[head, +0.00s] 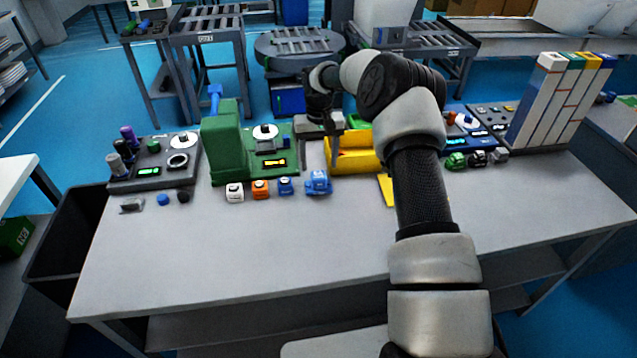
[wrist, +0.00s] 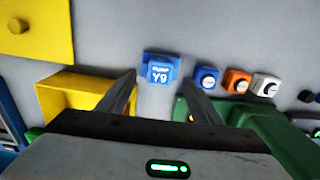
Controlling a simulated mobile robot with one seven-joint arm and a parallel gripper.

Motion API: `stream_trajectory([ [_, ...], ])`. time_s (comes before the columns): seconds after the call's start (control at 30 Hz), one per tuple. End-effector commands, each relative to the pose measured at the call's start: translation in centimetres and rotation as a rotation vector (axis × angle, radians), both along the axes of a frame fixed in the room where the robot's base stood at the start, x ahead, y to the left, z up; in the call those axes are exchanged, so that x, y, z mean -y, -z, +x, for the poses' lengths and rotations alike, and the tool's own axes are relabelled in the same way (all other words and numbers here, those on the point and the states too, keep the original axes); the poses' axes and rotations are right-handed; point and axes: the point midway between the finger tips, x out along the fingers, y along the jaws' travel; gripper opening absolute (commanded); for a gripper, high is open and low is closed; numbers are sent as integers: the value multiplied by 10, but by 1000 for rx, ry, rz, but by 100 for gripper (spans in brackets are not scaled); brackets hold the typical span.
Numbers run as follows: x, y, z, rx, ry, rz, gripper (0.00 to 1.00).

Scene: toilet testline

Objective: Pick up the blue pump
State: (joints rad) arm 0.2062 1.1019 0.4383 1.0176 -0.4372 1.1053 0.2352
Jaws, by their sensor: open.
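The blue pump (head: 318,182) is a small blue block on the grey table, in front of the left end of the yellow bin. In the wrist view the blue pump (wrist: 161,70) shows a "Y9" label and appears between and beyond my fingertips. My gripper (head: 322,145) is above the table behind the pump in the head view, pointing down. Its fingers are apart and empty in the wrist view (wrist: 159,82). The pump is not gripped.
Blue, orange and white cubes (head: 260,189) stand in a row left of the pump. A green machine (head: 222,145) stands behind them. The yellow bin (head: 355,160) is to the pump's right. The table's front area (head: 250,250) is clear.

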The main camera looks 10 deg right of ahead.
Motion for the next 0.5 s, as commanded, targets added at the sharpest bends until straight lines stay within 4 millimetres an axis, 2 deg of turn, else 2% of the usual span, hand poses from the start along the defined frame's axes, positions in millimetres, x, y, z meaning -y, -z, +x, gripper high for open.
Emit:
stream_trajectory([
  [0.27,0,22,1,0,1,0,59],
  [0.5,0,57,5,-1,1,1,59],
])
